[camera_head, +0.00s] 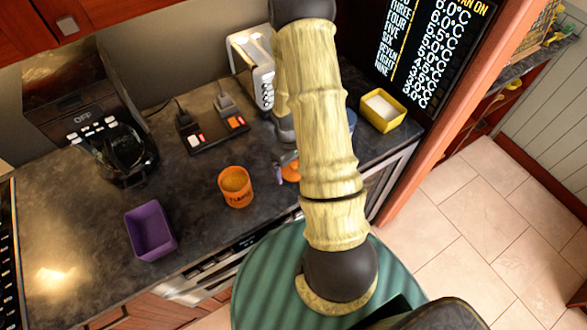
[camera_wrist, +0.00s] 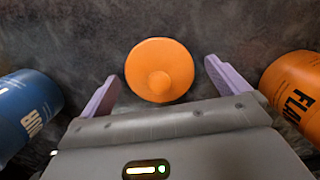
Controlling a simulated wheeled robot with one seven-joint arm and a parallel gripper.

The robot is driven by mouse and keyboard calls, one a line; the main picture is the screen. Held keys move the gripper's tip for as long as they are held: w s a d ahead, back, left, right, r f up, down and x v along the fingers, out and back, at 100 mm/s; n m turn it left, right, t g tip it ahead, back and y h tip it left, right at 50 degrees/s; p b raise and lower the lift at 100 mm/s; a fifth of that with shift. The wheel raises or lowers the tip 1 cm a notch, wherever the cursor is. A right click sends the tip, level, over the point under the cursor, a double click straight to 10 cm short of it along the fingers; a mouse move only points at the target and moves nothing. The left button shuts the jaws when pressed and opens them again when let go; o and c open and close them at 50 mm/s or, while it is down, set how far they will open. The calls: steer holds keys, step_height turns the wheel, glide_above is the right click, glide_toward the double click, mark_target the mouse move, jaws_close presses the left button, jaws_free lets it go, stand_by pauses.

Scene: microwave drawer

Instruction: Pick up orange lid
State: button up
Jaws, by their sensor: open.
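The orange lid (camera_wrist: 159,70) lies on the dark countertop, round with a small knob in its middle. In the wrist view it sits between the two purple fingers of my open gripper (camera_wrist: 161,72), with a gap to each finger. Whether the fingers are down at its height I cannot tell. In the head view only part of the orange lid (camera_head: 290,172) shows, the rest hidden behind my arm. A bit of one purple finger shows just left of it.
An orange canister (camera_head: 236,187) stands open left of the lid; it is close to one finger in the wrist view (camera_wrist: 294,88). A purple bin (camera_head: 150,231), black coffee maker (camera_head: 112,150) and yellow box (camera_head: 383,110) stand farther off.

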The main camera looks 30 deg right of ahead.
mark_target(294, 165)
steer(key=shift+c, duration=0.4)
steer(key=c, duration=0.9)
steer(key=shift+w, duration=0.1)
step_height(294, 165, up, 10)
steer(key=shift+f+b, duration=0.25)
steer(key=shift+b, duration=0.55)
steer(key=shift+d+r, duration=0.1)
steer(key=shift+r, duration=0.2)
steer(key=shift+f, duration=0.1)
